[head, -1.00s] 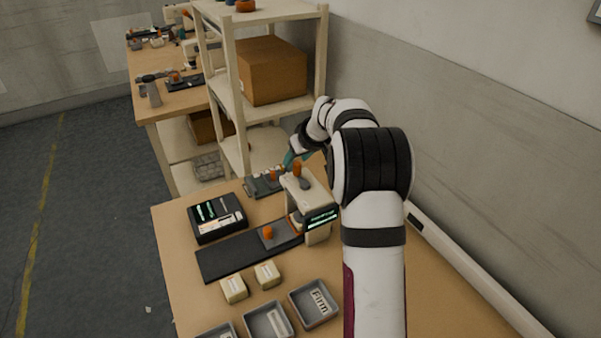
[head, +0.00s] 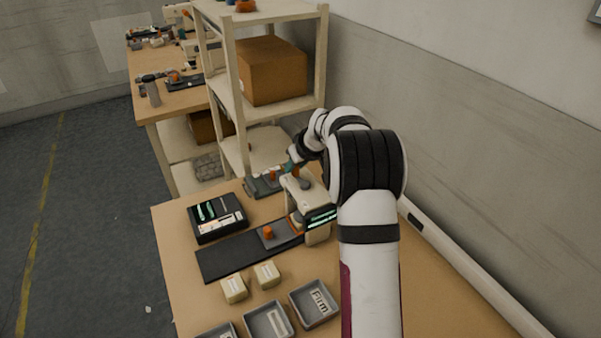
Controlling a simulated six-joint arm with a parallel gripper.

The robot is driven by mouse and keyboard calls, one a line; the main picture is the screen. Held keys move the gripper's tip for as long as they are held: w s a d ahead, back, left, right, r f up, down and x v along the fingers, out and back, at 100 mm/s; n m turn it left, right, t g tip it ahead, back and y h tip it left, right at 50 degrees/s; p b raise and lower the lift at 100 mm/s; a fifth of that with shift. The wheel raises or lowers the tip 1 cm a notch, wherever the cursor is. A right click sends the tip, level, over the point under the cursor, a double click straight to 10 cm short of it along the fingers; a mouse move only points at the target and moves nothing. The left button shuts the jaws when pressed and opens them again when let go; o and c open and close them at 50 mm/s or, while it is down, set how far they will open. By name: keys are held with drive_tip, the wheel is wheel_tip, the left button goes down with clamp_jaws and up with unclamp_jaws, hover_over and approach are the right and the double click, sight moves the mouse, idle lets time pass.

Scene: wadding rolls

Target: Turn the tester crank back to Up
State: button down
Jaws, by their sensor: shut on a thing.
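The cream tester (head: 317,233) stands on the bench left of my arm, with a lit green display on its front. Its crank has an orange handle (head: 296,173) at the back of the tester's top. My gripper (head: 292,165), with teal showing at its end, is at this handle and shut on it; the fingertips are small and partly hidden by my wrist. The crank's exact angle and any Up mark are too small to read.
A dark mat (head: 226,258) with an orange-knobbed plate lies in front of the tester. A black case (head: 218,217), two cream blocks (head: 234,289) and grey trays (head: 314,303) are nearby. A shelf (head: 232,75) stands close behind; a wall is at right.

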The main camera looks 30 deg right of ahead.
drive_tip(key=shift+s+a, duration=0.2)
drive_tip(key=shift+a, duration=0.35)
drive_tip(key=shift+s+a, duration=0.2)
drive_tip(key=shift+a, duration=0.35)
